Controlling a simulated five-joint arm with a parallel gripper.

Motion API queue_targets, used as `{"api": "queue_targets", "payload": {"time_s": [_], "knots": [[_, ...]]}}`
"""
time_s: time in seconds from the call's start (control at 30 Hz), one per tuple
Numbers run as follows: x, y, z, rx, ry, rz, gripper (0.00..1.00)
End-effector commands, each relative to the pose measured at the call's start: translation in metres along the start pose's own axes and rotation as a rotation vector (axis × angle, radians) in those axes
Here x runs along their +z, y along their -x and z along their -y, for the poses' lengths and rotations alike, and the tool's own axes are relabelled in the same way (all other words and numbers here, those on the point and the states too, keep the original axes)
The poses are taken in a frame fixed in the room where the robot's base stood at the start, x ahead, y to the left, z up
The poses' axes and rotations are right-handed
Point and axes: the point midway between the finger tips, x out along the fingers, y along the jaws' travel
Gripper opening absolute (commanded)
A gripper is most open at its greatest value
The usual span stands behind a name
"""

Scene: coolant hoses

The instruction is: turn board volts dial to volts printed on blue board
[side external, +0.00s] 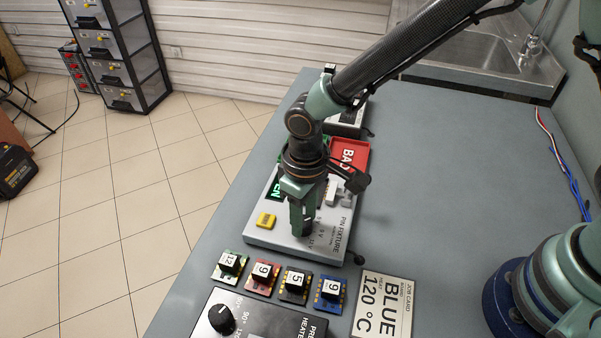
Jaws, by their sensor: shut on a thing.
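The blue board (334,303) lies on the table, rightmost in a row of small boards. Its white label appears to read 9. My gripper (303,228) points down over the grey pin fixture (275,240) and is shut on a dark dial (308,233) near the fixture's front right. Small V markings show beside the dial. My fingers hide most of the dial, so its pointer direction cannot be told.
Green (228,266), red (261,280) and black (294,287) boards carry labels 12, 9 and 5. A job card (383,305) reads BLUE, 120 °C. A preheater (265,325) with a black knob stands in front. A red tray (350,153) is behind my gripper.

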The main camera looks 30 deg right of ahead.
Motion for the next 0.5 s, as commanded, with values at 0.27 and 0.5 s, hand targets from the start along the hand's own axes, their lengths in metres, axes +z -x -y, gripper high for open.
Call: {"api": "queue_targets", "payload": {"time_s": [0.27,0.5], "knots": [[-0.0003,0.0006,-0.0035,-0.003,-0.242,-0.01,0.0],[0.0,0.0005,-0.0034,-0.007,-0.452,-0.017,0.0]]}}
